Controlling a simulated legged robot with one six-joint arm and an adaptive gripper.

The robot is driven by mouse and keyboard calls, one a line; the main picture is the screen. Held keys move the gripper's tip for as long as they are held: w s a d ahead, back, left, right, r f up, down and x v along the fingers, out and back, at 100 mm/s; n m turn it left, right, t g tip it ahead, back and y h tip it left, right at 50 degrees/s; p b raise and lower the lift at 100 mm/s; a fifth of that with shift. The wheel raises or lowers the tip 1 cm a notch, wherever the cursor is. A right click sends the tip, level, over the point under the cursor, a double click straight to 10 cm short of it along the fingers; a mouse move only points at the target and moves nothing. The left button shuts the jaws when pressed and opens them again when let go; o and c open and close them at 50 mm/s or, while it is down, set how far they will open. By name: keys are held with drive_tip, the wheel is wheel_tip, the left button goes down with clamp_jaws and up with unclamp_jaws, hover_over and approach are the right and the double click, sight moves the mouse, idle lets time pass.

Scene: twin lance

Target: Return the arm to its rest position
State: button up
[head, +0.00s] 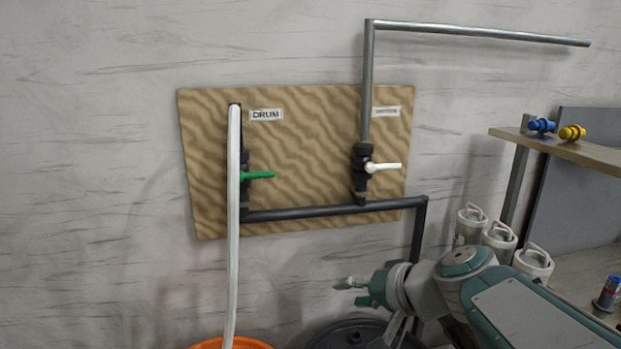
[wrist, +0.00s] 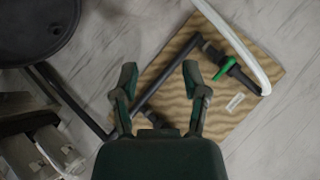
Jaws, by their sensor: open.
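My gripper (head: 352,291) is low in the head view, in front of the wall and below the wooden valve board (head: 300,180). The teal arm reaches in from the lower right, bent. In the wrist view my gripper (wrist: 159,75) has its two fingers apart with nothing between them. The board also shows beyond the fingers in the wrist view (wrist: 262,72). Nothing is held.
The board carries a green-handled valve (head: 258,175), a white-handled valve (head: 384,167) and dark pipe (head: 310,212). A white hose (head: 233,230) hangs into an orange bucket (head: 240,344). A dark drum lid (head: 345,332) is below my gripper. A shelf (head: 560,147) and white jugs (head: 500,238) stand right.

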drive_tip(key=s+d+f+n+g+h, duration=0.1)
drive_tip(key=s+d+f+h, duration=0.3)
drive_tip(key=s, duration=0.4)
drive_tip(key=s+d+f+n+g+h, duration=0.1)
drive_tip(key=s+d+f+h, duration=0.3)
drive_tip(key=s, duration=0.4)
drive_tip(key=shift+d+f+n, duration=0.15)
drive_tip(key=shift+d+n, duration=0.15)
drive_tip(key=shift+n, duration=0.1)
drive_tip(key=shift+s, duration=0.1)
